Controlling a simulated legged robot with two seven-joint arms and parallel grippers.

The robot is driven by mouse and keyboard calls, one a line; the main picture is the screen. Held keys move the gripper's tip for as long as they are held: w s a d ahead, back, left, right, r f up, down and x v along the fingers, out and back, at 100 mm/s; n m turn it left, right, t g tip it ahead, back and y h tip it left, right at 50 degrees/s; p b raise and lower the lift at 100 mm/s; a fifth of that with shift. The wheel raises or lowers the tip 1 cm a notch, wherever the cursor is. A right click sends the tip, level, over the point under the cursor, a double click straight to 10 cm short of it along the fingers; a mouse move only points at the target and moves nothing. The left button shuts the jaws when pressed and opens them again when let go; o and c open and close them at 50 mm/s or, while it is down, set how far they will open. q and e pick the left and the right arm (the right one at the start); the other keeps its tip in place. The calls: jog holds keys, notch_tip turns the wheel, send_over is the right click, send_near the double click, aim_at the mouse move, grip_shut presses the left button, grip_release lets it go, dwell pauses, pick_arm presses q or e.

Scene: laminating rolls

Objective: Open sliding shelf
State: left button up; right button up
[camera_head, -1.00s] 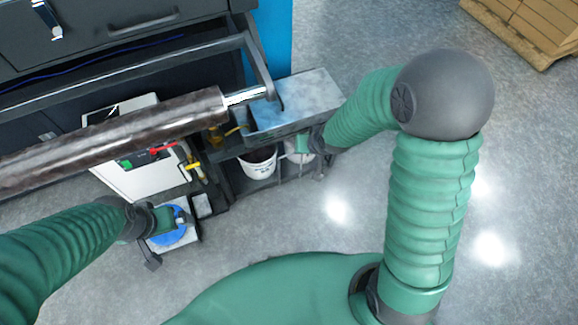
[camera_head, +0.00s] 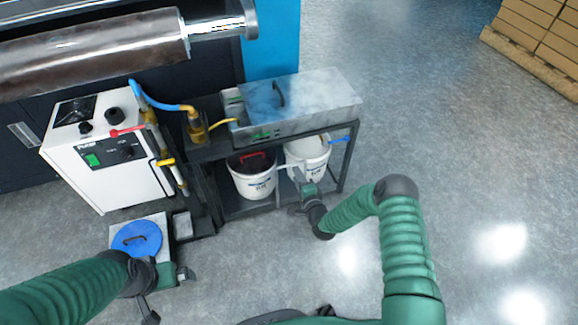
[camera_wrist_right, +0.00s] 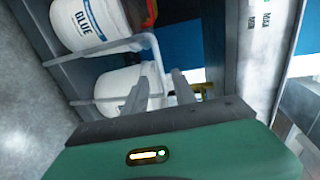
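The low shelf (camera_head: 240,208) under the metal trough holds two white buckets, the left one (camera_head: 253,180) and the right one (camera_head: 308,158). A grey bar handle (camera_head: 282,185) stands at its front. My right gripper (camera_head: 306,187) is in front of the right bucket, close to this handle. In the right wrist view its two fingers (camera_wrist_right: 158,92) are apart, and the bent bar (camera_wrist_right: 98,49) reaches just beyond them. I cannot tell whether they touch it. My left gripper (camera_head: 178,273) is low at the left, beside a blue round lid; its fingers are unclear.
The metal trough (camera_head: 305,108) sits on the rack above the buckets. A white pump unit (camera_head: 112,165) with hoses and valves stands to the left. A large roller (camera_head: 90,55) crosses the upper left. The floor on the right is clear; stacked boxes (camera_head: 540,35) stand far back.

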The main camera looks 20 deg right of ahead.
aim_at(291, 165)
jog(key=w+b, duration=0.1)
jog(key=w, duration=0.2)
jog(key=w+f+b, duration=0.1)
jog(key=w+b, duration=0.1)
jog(key=w, duration=0.1)
jog(key=w+f+b, duration=0.1)
jog(key=w+b, duration=0.1)
jog(key=w, duration=0.2)
jog(key=shift+a+f, duration=0.2)
jog(key=shift+w+r, duration=0.15)
grip_shut()
dwell(0.7)
